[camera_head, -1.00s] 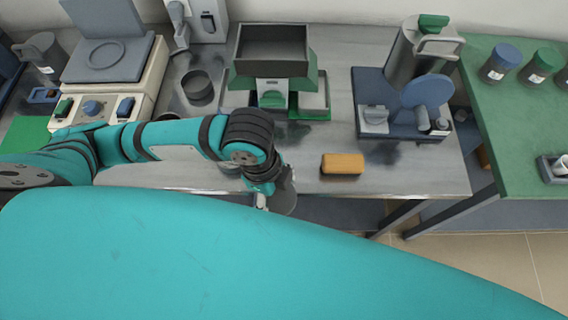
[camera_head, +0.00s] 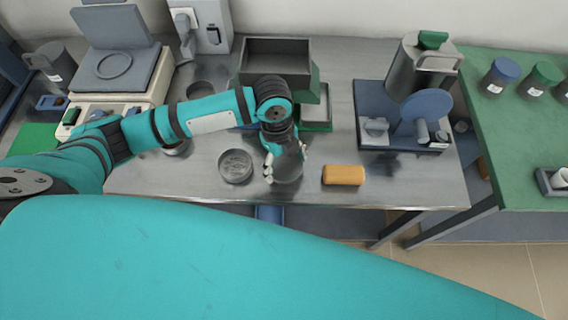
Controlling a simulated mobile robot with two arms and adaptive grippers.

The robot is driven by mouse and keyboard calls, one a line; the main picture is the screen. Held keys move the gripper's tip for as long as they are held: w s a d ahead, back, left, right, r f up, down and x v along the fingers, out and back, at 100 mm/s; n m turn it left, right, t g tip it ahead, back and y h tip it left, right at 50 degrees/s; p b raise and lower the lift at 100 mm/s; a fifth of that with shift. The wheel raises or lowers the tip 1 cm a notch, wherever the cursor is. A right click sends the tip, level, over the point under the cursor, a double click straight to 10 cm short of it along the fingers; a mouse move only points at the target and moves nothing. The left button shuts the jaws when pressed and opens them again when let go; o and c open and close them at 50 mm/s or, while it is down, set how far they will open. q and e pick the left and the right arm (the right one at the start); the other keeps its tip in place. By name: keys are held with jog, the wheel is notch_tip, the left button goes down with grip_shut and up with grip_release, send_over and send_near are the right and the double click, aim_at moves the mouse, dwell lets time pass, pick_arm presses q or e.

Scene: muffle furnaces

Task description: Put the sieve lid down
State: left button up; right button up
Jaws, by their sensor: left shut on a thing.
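My left gripper (camera_head: 285,168) is shut on the sieve lid (camera_head: 288,174), a grey round piece in the head view. The lid is over the front part of the steel bench, left of the orange block; I cannot tell whether it touches the bench top. The gripper hides part of the lid. A round metal sieve (camera_head: 235,166) is on the bench just left of the gripper, apart from the lid. My right gripper is not in view.
An orange block (camera_head: 343,175) lies right of the gripper. A grey-and-green hopper (camera_head: 275,58) and a balance (camera_head: 118,72) stand behind. The bench (camera_head: 410,178) is clear at its front right.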

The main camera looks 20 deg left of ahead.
aim_at(283, 162)
pick_arm(q)
jog(key=shift+w, duration=0.25)
notch_tip(283, 162, down, 3)
jog(key=shift+s+r+p, duration=0.1)
jog(key=shift+p, duration=0.3)
jog(key=shift+f, duration=0.4)
jog(key=o, duration=1.1)
jog(key=shift+f, duration=0.1)
jog(key=r, duration=0.4)
jog(key=a+r+b, duration=0.1)
jog(key=r, duration=0.3)
jog(key=w+r, duration=0.1)
jog(key=r, duration=0.3)
jog(key=shift+a+r, duration=0.1)
jog(key=shift+a, duration=0.25)
